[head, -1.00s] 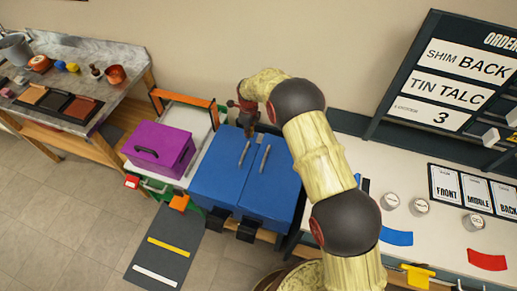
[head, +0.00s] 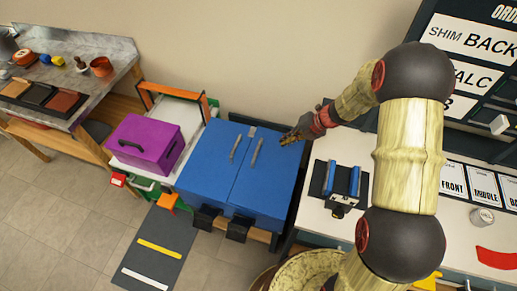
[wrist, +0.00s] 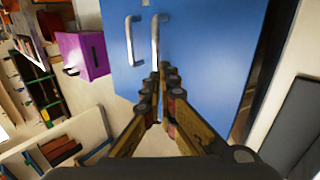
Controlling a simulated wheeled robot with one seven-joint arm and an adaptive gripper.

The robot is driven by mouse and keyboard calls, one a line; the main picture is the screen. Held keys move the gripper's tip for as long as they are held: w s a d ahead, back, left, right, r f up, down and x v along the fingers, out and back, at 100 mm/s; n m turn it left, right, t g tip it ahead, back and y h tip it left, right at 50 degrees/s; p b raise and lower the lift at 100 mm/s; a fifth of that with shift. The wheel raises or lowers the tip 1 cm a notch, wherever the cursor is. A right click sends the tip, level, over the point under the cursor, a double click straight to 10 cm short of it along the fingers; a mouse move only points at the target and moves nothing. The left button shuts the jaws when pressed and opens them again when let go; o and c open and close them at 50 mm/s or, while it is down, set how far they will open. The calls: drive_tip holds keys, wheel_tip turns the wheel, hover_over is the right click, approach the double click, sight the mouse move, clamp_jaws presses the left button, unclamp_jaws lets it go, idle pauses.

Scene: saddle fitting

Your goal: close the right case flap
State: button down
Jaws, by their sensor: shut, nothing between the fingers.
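The blue case stands in the middle of the head view. Its right flap (head: 270,180) and left flap (head: 212,160) both lie flat, side by side along a narrow seam. Each flap has a grey bar handle, the right one (head: 257,153) and the left one (head: 236,147). A small grey latch piece (head: 252,132) sits at the back near the seam. My gripper (head: 292,138) is shut and empty near the back right corner of the case. In the wrist view my fingertips (wrist: 162,82) point toward the blue surface; I cannot tell if they touch it.
A purple box (head: 145,145) stands left of the case, with an orange frame (head: 178,92) behind it. Black brackets (head: 207,217) hang at the case front. A white counter (head: 318,232) on the right carries a blue-sided fixture (head: 341,180) and a tin (head: 482,218).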

drive_tip(key=b, duration=0.4)
hover_over(263, 157)
drive_tip(key=d, duration=0.1)
drive_tip(key=f, duration=0.9)
drive_tip(key=shift+s+d+f, duration=0.1)
drive_tip(key=shift+s+f, duration=0.15)
drive_tip(key=shift+f, duration=0.1)
drive_tip(key=shift+w+a+f+m+b, duration=0.3)
drive_tip(key=shift+a+f+b, duration=0.15)
drive_tip(key=shift+a+f, duration=0.1)
drive_tip(key=shift+p+x, duration=0.5)
drive_tip(key=shift+x, duration=0.45)
drive_tip(key=shift+s+d+f, duration=0.1)
drive_tip(key=shift+d+f, duration=0.05)
drive_tip(key=shift+d, duration=0.05)
drive_tip(key=shift+s+d+r+p, duration=0.1)
drive_tip(key=shift+d+r+p, duration=0.15)
drive_tip(key=shift+r+p, duration=0.3)
drive_tip(key=p+v, duration=0.5)
drive_tip(key=v, duration=0.7)
drive_tip(key=shift+r+p, duration=0.3)
drive_tip(key=shift+r, duration=0.25)
